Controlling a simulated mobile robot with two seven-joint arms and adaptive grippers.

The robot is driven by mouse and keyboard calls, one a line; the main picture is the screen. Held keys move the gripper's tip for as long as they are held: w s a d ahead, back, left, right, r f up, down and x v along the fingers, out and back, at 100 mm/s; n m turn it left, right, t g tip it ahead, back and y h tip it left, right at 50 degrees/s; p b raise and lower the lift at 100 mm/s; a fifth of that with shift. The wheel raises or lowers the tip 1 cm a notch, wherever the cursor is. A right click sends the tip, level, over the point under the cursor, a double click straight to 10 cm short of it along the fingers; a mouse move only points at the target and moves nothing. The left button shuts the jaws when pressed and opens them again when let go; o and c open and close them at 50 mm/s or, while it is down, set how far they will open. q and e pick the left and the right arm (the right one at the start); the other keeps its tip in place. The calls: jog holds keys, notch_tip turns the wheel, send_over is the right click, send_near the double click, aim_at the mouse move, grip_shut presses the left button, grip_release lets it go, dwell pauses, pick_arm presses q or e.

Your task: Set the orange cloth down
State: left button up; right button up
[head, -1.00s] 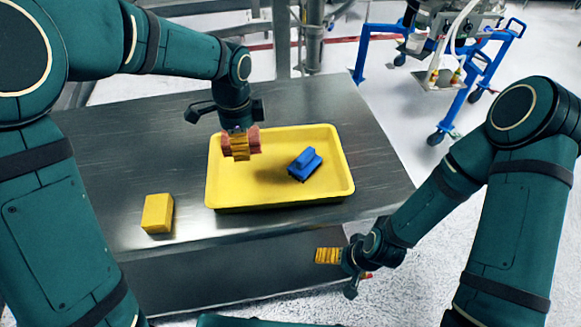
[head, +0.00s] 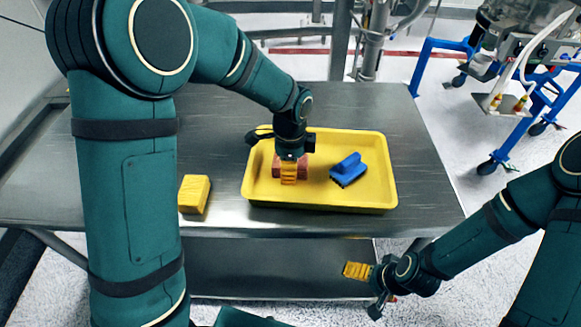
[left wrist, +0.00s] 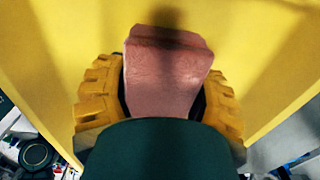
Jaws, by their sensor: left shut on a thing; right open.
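The orange cloth (head: 304,166) looks pinkish and folded into a small block. My left gripper (head: 288,173) is shut on it, with its yellow fingers on either side, over the left part of the yellow tray (head: 318,203). In the left wrist view the cloth (left wrist: 165,80) sits between both fingers, with the yellow tray (left wrist: 55,40) close beyond. I cannot tell whether the cloth touches the tray floor. My right gripper (head: 357,271) is open and empty, in front of the table at lower right.
A blue brush-like block (head: 348,169) lies in the tray's right half. A yellow block (head: 194,194) stands on the steel table (head: 120,200) left of the tray. A blue wheeled frame (head: 500,150) stands to the right. The tray's middle is clear.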

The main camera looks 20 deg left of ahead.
pick_arm(q)
jog(key=shift+r, duration=0.1)
jog(key=o, duration=1.3)
jog(key=shift+f, duration=0.2)
jog(key=shift+r, duration=0.15)
notch_tip(320, 180, up, 12)
jog(key=p, duration=0.3)
